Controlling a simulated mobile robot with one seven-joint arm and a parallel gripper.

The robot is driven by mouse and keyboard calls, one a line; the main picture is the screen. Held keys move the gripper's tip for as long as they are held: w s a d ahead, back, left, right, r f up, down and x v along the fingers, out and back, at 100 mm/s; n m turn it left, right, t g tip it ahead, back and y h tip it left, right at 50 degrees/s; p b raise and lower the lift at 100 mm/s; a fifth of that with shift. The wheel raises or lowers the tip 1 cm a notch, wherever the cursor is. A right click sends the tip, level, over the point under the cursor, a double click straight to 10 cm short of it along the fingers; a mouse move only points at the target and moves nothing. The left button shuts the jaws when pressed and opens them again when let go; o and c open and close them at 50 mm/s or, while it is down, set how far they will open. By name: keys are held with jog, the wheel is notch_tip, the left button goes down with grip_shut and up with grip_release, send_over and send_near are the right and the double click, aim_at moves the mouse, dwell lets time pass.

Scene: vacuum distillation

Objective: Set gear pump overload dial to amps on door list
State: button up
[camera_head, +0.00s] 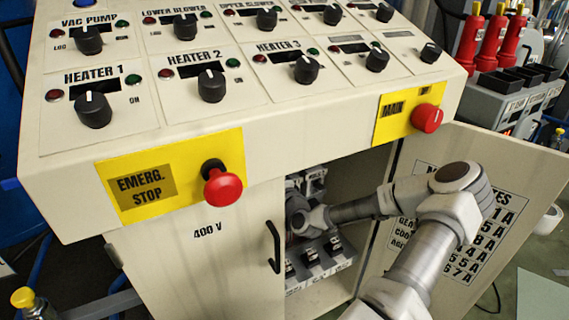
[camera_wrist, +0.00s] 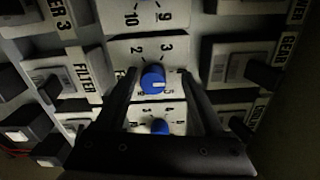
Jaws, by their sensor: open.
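In the wrist view a blue overload dial (camera_wrist: 153,80) with a pale pointer mark sits on a white scale plate, with 2 and 3 printed above it. My gripper (camera_wrist: 159,73) is open, with one finger on each side of this dial; I cannot tell whether they touch it. A GEAR label (camera_wrist: 287,52) shows sideways at the right; which dial it belongs to is unclear. The door list (camera_head: 483,240) hangs inside the open cabinet door in the head view. My arm hides much of it, including the gear row's amps. The gripper is inside the cabinet.
A second blue dial (camera_wrist: 160,127) lies just below, partly behind my gripper. Black-handled switches flank the dials. In the head view, the open door (camera_head: 535,185) is at the right, the closed door (camera_head: 190,270) at the left, and a red emergency stop (camera_head: 222,187) above.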

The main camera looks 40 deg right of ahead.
jog(key=s+d+r+p, duration=0.4)
jog(key=s+d+r, duration=0.1)
jog(key=s+r, duration=0.5)
jog(key=shift+s+d+r, duration=0.15)
jog(key=shift+d, duration=0.1)
